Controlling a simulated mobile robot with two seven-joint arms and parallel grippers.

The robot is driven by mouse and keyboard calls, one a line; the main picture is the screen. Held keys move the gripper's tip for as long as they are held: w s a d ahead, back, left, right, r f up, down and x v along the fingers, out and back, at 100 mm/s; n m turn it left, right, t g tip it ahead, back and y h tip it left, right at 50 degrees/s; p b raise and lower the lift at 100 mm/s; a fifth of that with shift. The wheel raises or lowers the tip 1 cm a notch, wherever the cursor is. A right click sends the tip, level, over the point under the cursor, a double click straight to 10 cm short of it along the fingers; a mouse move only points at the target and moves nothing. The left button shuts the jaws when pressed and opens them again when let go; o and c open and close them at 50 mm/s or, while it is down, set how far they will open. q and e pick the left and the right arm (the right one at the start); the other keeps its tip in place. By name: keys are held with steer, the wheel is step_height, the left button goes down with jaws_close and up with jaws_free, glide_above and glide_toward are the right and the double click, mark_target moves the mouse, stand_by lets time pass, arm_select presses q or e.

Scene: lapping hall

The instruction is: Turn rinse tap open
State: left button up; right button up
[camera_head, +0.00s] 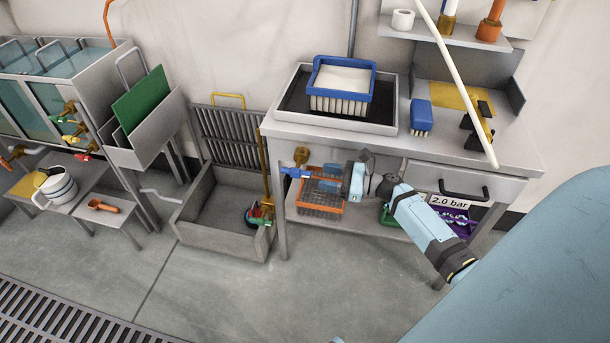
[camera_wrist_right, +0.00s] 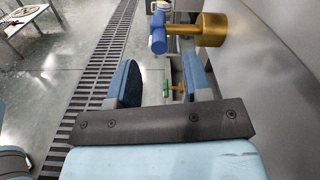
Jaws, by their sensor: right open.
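A brass tap (camera_head: 301,155) with a blue handle (camera_head: 293,172) sticks out of the front of the workbench, below its top. In the right wrist view the same brass tap body (camera_wrist_right: 212,30) and blue handle (camera_wrist_right: 158,33) lie just beyond the fingertips. No label shows which tap is the rinse tap. My right gripper (camera_head: 333,170) is at the right of the blue-handled tap, close to it. In the wrist view the right gripper (camera_wrist_right: 160,72) is open, with nothing between its fingers. My left gripper is not in view.
An orange wire basket (camera_head: 322,191) sits on the shelf below. Several coloured taps (camera_head: 74,130) are on the tank at left. A drawer handle (camera_head: 464,192) juts out at right. The floor in front is clear.

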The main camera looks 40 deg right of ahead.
mark_target(306, 173)
steer(key=x, duration=0.6)
steer(key=shift+w+a, duration=0.1)
steer(key=shift+c, duration=0.2)
jaws_close()
